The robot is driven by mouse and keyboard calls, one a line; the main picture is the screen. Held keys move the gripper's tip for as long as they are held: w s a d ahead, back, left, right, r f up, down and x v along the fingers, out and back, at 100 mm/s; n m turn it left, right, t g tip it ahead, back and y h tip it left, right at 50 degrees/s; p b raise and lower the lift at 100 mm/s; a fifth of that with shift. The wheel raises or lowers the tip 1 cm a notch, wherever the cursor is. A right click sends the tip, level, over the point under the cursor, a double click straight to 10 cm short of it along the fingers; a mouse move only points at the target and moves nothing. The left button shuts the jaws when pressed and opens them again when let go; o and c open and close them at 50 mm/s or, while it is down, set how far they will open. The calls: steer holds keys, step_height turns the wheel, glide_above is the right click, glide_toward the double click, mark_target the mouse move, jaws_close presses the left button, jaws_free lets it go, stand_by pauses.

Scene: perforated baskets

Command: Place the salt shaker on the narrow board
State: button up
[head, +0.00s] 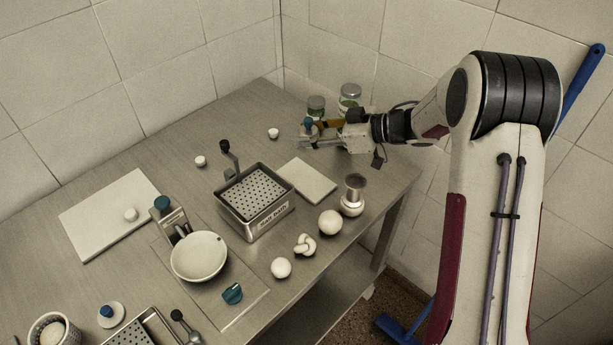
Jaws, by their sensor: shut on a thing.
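My gripper (312,137) is at the back right of the table, shut on a small teal-topped item (308,122). It may be the salt shaker, but it is too small here to be sure, and its lower part is hidden by the fingers. A small pale board (310,182) lies bare to the right of the basket, below my gripper in the picture. A larger white board (100,222) lies at the left with a small white knob-like thing on it. A flat grey board (238,312) lies under a white bowl. I cannot tell which is the narrow board.
A perforated basket (268,222) stands mid-table. Glass jars (349,98) stand behind my gripper. A metal-topped white pot (352,205) and several white round things (330,222) line the right edge. A white bowl (199,258) is at the front. The back left table is mostly clear.

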steer(key=a, duration=0.1)
steer(key=a+r+n+g, duration=0.1)
steer(key=shift+s+a, duration=0.1)
steer(key=shift+a, duration=0.2)
steer(key=shift+s+a+r+g+y, duration=0.2)
steer(key=shift+s+r+g+y, duration=0.1)
steer(key=shift+g, duration=0.2)
glide_above(297, 172)
steer(key=shift+f, duration=3.15)
steer(key=shift+f+n, duration=0.3)
steer(key=shift+f, duration=1.55)
steer(key=shift+f, duration=0.1)
